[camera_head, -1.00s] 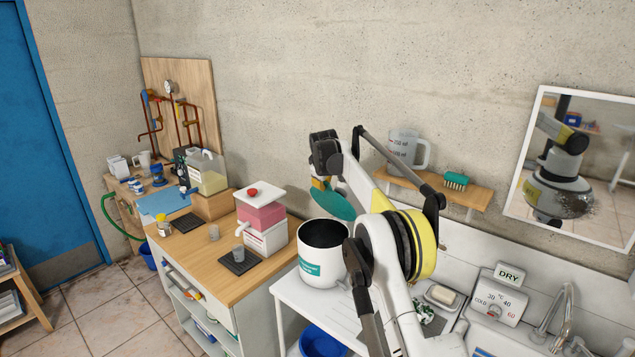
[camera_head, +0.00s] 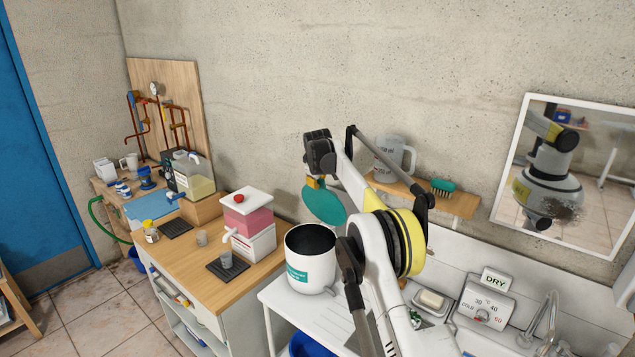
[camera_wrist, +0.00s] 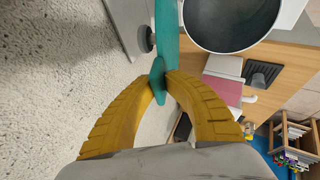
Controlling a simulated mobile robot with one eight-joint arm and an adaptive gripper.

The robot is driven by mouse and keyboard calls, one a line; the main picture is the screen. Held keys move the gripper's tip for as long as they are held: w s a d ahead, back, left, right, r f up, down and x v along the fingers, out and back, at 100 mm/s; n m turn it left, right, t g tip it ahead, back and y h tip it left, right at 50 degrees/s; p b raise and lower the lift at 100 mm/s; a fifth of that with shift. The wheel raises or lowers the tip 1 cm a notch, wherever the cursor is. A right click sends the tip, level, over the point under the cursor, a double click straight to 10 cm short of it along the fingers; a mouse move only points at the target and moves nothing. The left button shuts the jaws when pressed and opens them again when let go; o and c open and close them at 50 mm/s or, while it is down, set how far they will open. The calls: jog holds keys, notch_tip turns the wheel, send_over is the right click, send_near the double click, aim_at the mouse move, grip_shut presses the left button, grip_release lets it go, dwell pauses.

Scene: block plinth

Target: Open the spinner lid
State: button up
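The spinner (camera_head: 311,262) is a white drum with a teal label and a dark open top, on a white stand. Its teal lid (camera_head: 324,203) is raised, standing tilted behind the drum's rim. In the wrist view the lid (camera_wrist: 166,38) shows nearly edge-on beside the drum's dark opening (camera_wrist: 232,22). My gripper (camera_head: 315,183) is at the lid's upper edge. Its yellow fingers (camera_wrist: 160,84) meet around a teal tab of the lid in the wrist view. The hinge of the lid is not clear in either view.
A wooden shelf (camera_head: 424,197) with a clear jug (camera_head: 393,158) and a teal brush (camera_head: 443,187) is on the wall behind my arm. A pink-and-white dispenser (camera_head: 248,222) stands on the wooden counter to the left. A sink unit with a dial box (camera_head: 482,308) is at right.

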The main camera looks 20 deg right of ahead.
jog(key=shift+o, duration=1.4)
jog(key=shift+d, duration=0.1)
jog(key=shift+r, duration=0.1)
jog(key=v, duration=1.1)
jog(key=shift+s+r, duration=0.25)
jog(key=shift+r, duration=0.05)
